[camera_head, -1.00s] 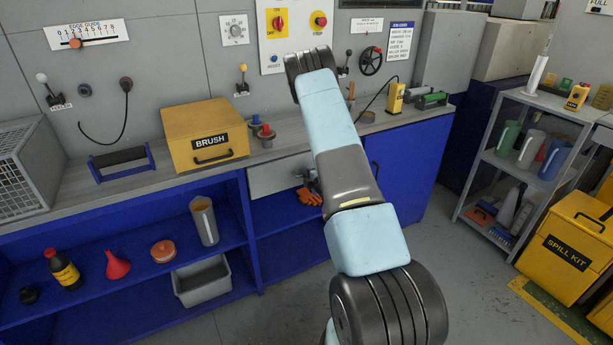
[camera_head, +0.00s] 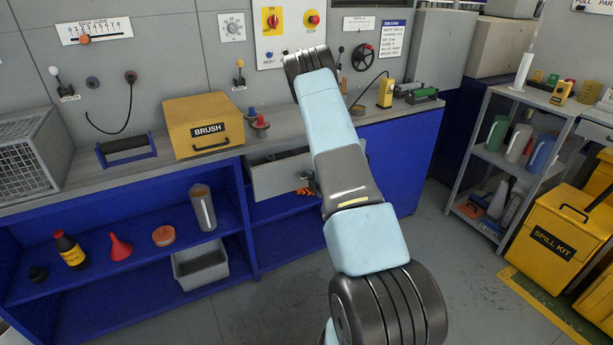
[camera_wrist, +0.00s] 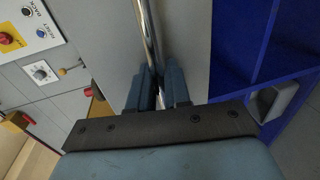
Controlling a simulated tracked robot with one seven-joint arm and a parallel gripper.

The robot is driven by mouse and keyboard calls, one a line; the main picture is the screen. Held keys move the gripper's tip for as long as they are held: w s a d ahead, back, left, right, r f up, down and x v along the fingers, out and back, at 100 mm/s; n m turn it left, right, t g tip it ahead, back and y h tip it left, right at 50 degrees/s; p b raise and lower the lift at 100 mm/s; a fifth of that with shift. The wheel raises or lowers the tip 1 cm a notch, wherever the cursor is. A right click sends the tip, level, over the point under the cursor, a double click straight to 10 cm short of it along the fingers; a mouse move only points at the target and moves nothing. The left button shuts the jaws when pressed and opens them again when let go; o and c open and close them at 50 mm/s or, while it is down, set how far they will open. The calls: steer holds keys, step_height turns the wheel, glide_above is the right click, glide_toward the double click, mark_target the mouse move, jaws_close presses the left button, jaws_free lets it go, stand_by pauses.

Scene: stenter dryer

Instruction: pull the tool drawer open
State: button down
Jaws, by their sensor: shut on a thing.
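The grey tool drawer (camera_head: 284,180) sits under the worktop in the blue bench and stands partly open, with its dark inside showing above the front. In the wrist view its flat grey front (camera_wrist: 190,35) fills the middle, with a shiny bar handle (camera_wrist: 151,40) across it. My gripper (camera_wrist: 160,84) is shut on this handle, one finger on each side of the bar. In the head view my arm hides most of the gripper, the handle and the drawer's right end.
Orange gloves (camera_head: 305,191) lie on the shelf below the drawer. A yellow brush box (camera_head: 204,125) stands on the worktop (camera_head: 75,180). A grey bin (camera_head: 201,275) is on the lower left shelf. A shelf rack and a yellow spill kit bin (camera_head: 548,240) stand right; grey floor between is clear.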

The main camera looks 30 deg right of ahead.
steer(key=f+v, duration=0.1)
steer(key=v, duration=0.7)
steer(key=shift+s+f, duration=0.4)
steer(key=shift+f, duration=0.15)
steer(key=c, duration=1.3)
jaws_free()
steer(key=shift+w+d, duration=0.1)
steer(key=shift+r, duration=0.1)
steer(key=v, duration=1.3)
steer(key=shift+s, duration=0.35)
